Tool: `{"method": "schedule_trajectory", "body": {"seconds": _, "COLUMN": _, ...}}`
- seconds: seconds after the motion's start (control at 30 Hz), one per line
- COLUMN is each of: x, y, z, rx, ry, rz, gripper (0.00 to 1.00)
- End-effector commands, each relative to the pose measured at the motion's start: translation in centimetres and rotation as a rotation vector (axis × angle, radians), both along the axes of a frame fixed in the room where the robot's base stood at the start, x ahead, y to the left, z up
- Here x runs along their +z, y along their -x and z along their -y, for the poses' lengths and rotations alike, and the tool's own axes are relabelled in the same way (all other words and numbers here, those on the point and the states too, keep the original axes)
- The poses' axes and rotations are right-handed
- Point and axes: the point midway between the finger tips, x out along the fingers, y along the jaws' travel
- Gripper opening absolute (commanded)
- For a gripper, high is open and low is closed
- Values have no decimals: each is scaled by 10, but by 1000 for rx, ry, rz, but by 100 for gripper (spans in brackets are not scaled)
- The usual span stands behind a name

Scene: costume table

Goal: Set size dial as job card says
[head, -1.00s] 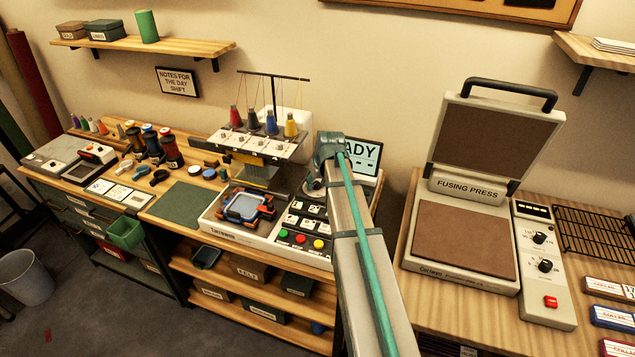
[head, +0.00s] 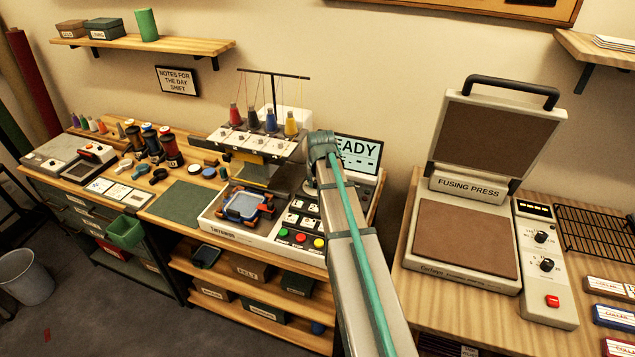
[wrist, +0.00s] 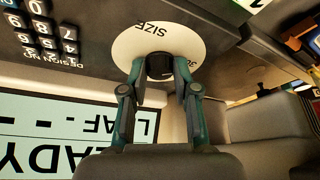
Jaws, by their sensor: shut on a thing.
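The size dial is a white disc (wrist: 198,46) marked SIZE with a dark central knob (wrist: 160,66), seen in the wrist view. My gripper (wrist: 160,84) has its two fingers shut on the knob, one on each side. The dial's set number cannot be read. White cards (head: 118,192) lie on the left bench, their text too small to read.
The embroidery machine (head: 222,232) holds a blue hoop (head: 243,206) and has coloured buttons (head: 300,238) close to my arm. A number keypad (wrist: 42,32) is beside the dial. The fusing press (head: 465,240) stands open at right. A green mat (head: 188,204) is clear.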

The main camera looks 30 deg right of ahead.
Motion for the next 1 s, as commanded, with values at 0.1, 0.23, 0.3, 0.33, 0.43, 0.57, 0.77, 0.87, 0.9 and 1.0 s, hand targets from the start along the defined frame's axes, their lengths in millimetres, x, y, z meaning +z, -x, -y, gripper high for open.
{"method": "schedule_trajectory", "body": {"seconds": 0.1, "x": -1, "y": -1, "z": -1, "rx": -94, "ry": 0, "rz": 1, "gripper": 0}}
{"method": "schedule_trajectory", "body": {"seconds": 0.23, "x": -1, "y": -1, "z": -2, "rx": -190, "ry": 1, "rz": 0, "gripper": 0}}
{"method": "schedule_trajectory", "body": {"seconds": 0.3, "x": -1, "y": -2, "z": -2, "rx": -237, "ry": 0, "rz": 0, "gripper": 0}}
{"method": "schedule_trajectory", "body": {"seconds": 0.33, "x": -1, "y": -2, "z": -2, "rx": -256, "ry": 1, "rz": 1, "gripper": 0}}
{"method": "schedule_trajectory", "body": {"seconds": 0.43, "x": -1, "y": -2, "z": -2, "rx": -308, "ry": 0, "rz": 1, "gripper": 0}}
{"method": "schedule_trajectory", "body": {"seconds": 0.57, "x": -1, "y": -2, "z": -3, "rx": -356, "ry": 0, "rz": 0, "gripper": 0}}
{"method": "schedule_trajectory", "body": {"seconds": 0.77, "x": 0, "y": -2, "z": -3, "rx": -392, "ry": 0, "rz": 0, "gripper": 0}}
{"method": "schedule_trajectory", "body": {"seconds": 0.87, "x": 0, "y": -2, "z": -3, "rx": -395, "ry": 0, "rz": 0, "gripper": 0}}
{"method": "schedule_trajectory", "body": {"seconds": 0.9, "x": 0, "y": -1, "z": -3, "rx": -396, "ry": 0, "rz": 0, "gripper": 0}}
{"method": "schedule_trajectory", "body": {"seconds": 1.0, "x": 0, "y": -1, "z": -3, "rx": -396, "ry": 0, "rz": 0, "gripper": 0}}
